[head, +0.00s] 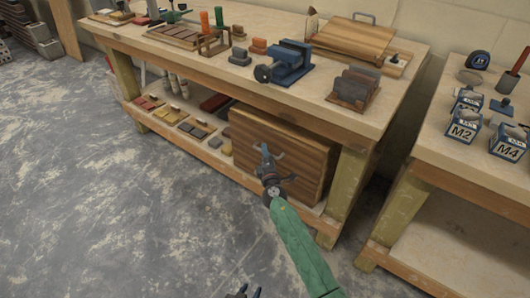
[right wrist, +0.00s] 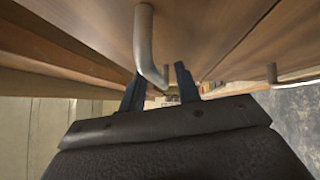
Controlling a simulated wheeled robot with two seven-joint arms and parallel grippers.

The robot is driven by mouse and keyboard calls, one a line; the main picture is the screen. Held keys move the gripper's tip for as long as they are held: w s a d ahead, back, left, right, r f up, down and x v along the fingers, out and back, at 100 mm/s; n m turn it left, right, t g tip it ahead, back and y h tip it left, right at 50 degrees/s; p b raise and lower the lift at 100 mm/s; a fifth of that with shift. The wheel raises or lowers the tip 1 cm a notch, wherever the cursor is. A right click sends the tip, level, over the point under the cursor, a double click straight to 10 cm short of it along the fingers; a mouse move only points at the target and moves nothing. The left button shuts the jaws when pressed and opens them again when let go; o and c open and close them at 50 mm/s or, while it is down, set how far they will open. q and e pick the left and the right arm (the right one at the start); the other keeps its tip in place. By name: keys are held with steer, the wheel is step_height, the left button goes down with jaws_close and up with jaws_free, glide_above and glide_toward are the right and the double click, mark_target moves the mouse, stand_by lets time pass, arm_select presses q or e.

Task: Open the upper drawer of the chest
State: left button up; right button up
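The wooden chest (head: 305,150) stands on the low shelf under the workbench. In the right wrist view, the upper drawer front (right wrist: 205,30) carries a grey bar handle (right wrist: 144,40). A second handle (right wrist: 272,73) is on the lower drawer, toward the floor side. The drawer fronts look flush. My right gripper (head: 265,156), on the green-sleeved arm, is at the chest front. Its fingers are apart, with the near handle's bent end between them in the wrist view (right wrist: 160,88); I cannot tell whether they touch it. My left gripper (head: 250,292) is low at the bottom edge, fingers apart, empty.
The workbench top (head: 215,75) holds a blue vise (head: 290,62), a wooden board and small blocks. Several coloured tiles (head: 195,128) lie on the shelf left of the chest. A bench leg (head: 345,185) stands right of the chest. The floor (head: 120,210) at left is clear.

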steer(key=shift+w+r, duration=0.1)
steer(key=shift+w, duration=0.25)
steer(key=shift+c, duration=0.4)
jaws_close()
